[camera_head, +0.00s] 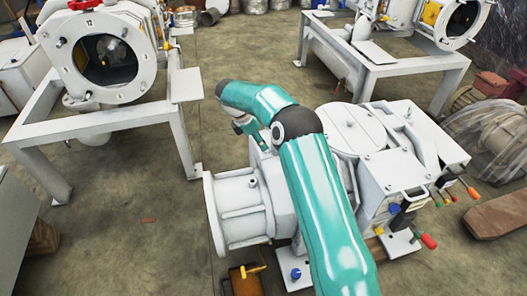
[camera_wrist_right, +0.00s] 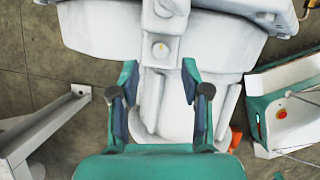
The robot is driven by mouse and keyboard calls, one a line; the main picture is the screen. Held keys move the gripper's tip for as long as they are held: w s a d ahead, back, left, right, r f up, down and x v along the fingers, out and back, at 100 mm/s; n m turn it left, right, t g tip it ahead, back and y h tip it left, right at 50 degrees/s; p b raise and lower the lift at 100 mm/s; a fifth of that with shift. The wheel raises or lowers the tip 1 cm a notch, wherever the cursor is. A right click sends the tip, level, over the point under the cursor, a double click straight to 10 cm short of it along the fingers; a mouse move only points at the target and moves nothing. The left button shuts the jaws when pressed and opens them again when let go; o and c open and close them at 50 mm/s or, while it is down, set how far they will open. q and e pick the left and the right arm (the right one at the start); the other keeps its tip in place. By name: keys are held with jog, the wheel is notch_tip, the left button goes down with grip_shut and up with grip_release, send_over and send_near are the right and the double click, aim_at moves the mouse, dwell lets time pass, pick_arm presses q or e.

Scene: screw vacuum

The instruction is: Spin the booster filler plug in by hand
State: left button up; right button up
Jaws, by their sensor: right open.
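The white vacuum pump unit (camera_head: 240,208) stands below my right arm in the head view. My right gripper (camera_wrist_right: 159,75) is open in the right wrist view, its two fingers apart with nothing held between them. Beyond the fingertips is a white upright part of the machine (camera_wrist_right: 162,80) with a small round yellowish spot (camera_wrist_right: 162,47) on its face. I cannot tell whether that spot is the booster filler plug or its port. In the head view the teal arm hides part of the pump, and the right fingers are hard to make out. My left gripper is out of view.
White frames with round chambers stand at the back left (camera_head: 101,57) and back right (camera_head: 464,18). Coloured-tip levers (camera_head: 428,241) stick out at the pump's right. The floor left of the pump is mostly clear.

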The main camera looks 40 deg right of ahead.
jog(key=shift+b+x, duration=0.45)
jog(key=shift+x, duration=1.6)
jog(key=shift+c, duration=0.2)
grip_shut()
